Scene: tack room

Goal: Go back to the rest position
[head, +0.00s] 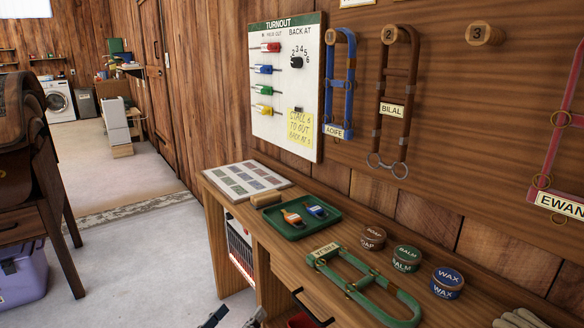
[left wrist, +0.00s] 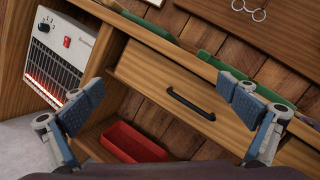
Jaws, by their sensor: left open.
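My left gripper (head: 240,315) shows only as fingertips at the bottom edge of the head view, low in front of the wooden bench (head: 216,232). In the left wrist view the same gripper (left wrist: 166,106) is open, its two blue-grey fingers wide apart with nothing between them. Beyond the fingers are the bench's drawer (left wrist: 150,72) with a black handle and a red bin (left wrist: 135,143) below. My right gripper is in neither view.
On the bench are a green tray (head: 287,232) with two tags, a green halter (head: 397,300) and tins, including a blue wax tin (head: 447,282). A glowing heater (left wrist: 68,55) stands under the bench. A saddle stand (head: 25,212) is at left; floor (head: 150,250) between is clear.

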